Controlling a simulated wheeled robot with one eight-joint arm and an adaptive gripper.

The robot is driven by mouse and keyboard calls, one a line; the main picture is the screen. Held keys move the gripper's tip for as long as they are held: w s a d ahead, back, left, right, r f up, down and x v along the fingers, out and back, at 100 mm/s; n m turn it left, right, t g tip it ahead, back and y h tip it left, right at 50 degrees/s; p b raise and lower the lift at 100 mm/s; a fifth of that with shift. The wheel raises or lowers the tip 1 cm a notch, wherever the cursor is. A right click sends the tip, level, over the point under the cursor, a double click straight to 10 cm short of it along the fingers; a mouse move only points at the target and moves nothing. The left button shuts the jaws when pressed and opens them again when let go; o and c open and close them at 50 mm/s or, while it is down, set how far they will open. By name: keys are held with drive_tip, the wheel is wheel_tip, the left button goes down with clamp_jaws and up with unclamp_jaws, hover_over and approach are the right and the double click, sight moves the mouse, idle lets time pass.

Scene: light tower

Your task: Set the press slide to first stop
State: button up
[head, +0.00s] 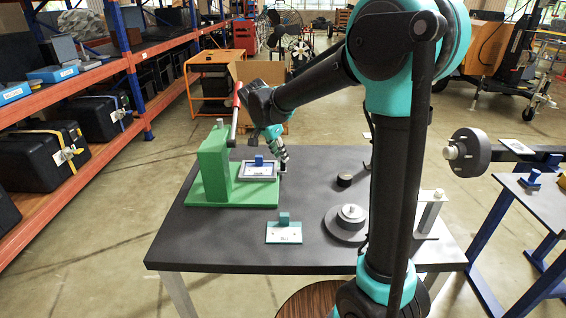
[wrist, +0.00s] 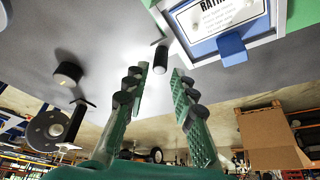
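A green press (head: 213,165) with an upright block and flat base stands at the table's back left. A lever with a red upper part (head: 237,110) rises beside its block. A framed plate with a blue tab (head: 258,163) is on the base's right side; the plate (wrist: 222,14) and blue tab (wrist: 232,48) show large in the wrist view. My gripper (head: 283,157) is beside the plate's right edge. In the wrist view my gripper (wrist: 159,70) is open and empty, with a small dark cylinder (wrist: 160,58) just beyond its fingertips. I cannot tell which part is the slide.
The dark table (head: 210,245) also holds a small plate with a teal block (head: 284,232), a round grey stepped disc (head: 350,220) and a small black ring (head: 345,180). Orange shelving (head: 110,70) stands left. A second table (head: 545,195) is at right. The front left tabletop is clear.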

drive_tip(key=shift+x, duration=2.3)
clamp_jaws()
